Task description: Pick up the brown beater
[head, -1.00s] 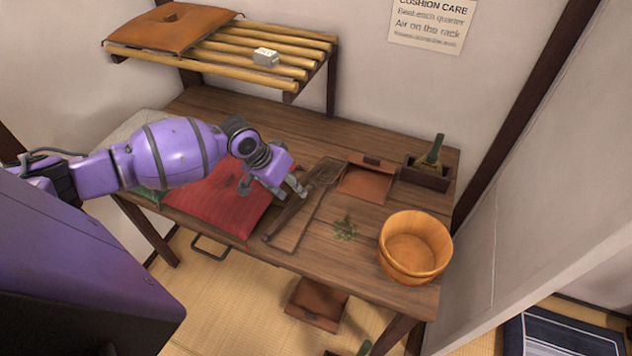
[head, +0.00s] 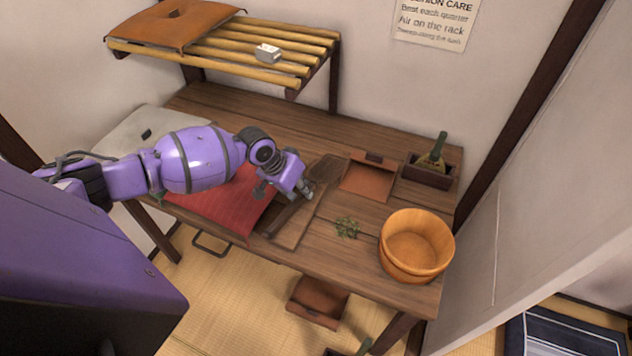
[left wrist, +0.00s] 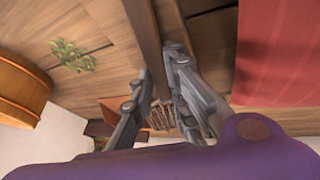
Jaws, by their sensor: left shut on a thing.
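The brown beater (head: 283,219) lies along the wooden table beside the red cushion (head: 225,208). Its broad end points to the back right. My left gripper (head: 306,192) is over its middle and partly hides it. In the left wrist view the beater's dark handle (left wrist: 145,28) runs down between the two fingers of my left gripper (left wrist: 158,75), which are shut on it. A woven part (left wrist: 163,116) shows beyond the fingers. I cannot tell whether the beater is clear of the table. My right gripper is not in view.
A wooden tub (head: 414,247) stands at the table's front right, near a small heap of green leaves (head: 347,228). A brown dustpan (head: 368,180) and a box with a green-handled brush (head: 430,172) are behind. A slatted rack (head: 300,55) hangs above the table's back.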

